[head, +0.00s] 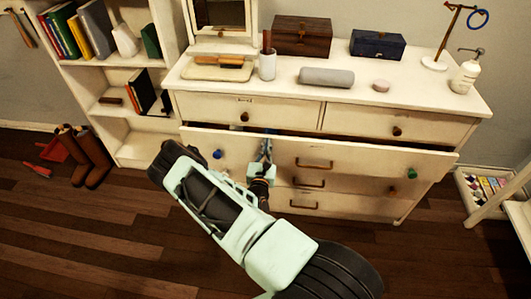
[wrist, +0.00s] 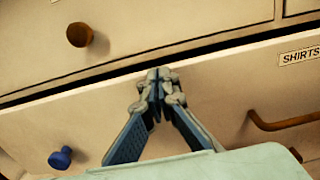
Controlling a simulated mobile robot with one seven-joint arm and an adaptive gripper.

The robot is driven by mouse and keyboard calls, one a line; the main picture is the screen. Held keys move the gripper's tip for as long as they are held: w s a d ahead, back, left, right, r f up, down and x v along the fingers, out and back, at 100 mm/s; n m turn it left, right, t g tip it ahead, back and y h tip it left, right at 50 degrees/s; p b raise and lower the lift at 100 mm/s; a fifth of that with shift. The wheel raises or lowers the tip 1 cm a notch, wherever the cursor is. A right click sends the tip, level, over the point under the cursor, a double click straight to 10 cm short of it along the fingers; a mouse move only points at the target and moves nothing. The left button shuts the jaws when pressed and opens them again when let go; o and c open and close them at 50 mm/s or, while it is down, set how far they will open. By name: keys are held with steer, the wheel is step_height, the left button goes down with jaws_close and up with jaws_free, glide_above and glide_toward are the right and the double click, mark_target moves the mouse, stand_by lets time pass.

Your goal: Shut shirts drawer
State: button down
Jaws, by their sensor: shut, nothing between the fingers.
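The shirts drawer (head: 365,160) is the wide drawer in the second row of the cream dresser. It stands partly open, with a dark gap along its top edge. In the wrist view its front carries a "SHIRTS" label (wrist: 300,55), a brown bar handle (wrist: 285,122) and a blue knob (wrist: 60,158). My gripper (head: 266,146) is shut and empty, at the drawer front left of the handle. In the wrist view its fingertips (wrist: 158,75) overlap the front near the top edge; I cannot tell whether they touch it.
Two upper drawers, one with a brown knob (head: 245,117), look shut. The dresser top (head: 215,95) holds boxes (head: 302,36), a grey roll (head: 326,77) and a pump bottle (head: 467,72). A bookshelf (head: 95,110) stands left, with boots (head: 90,155) beside it. The floor in front is clear.

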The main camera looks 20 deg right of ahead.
steer(key=shift+w+d, duration=0.1)
steer(key=shift+w, duration=0.1)
steer(key=x, duration=0.2)
steer(key=shift+w+d+b, duration=0.15)
steer(key=shift+w+b, duration=0.1)
steer(key=shift+b, duration=0.05)
stand_by(0.4)
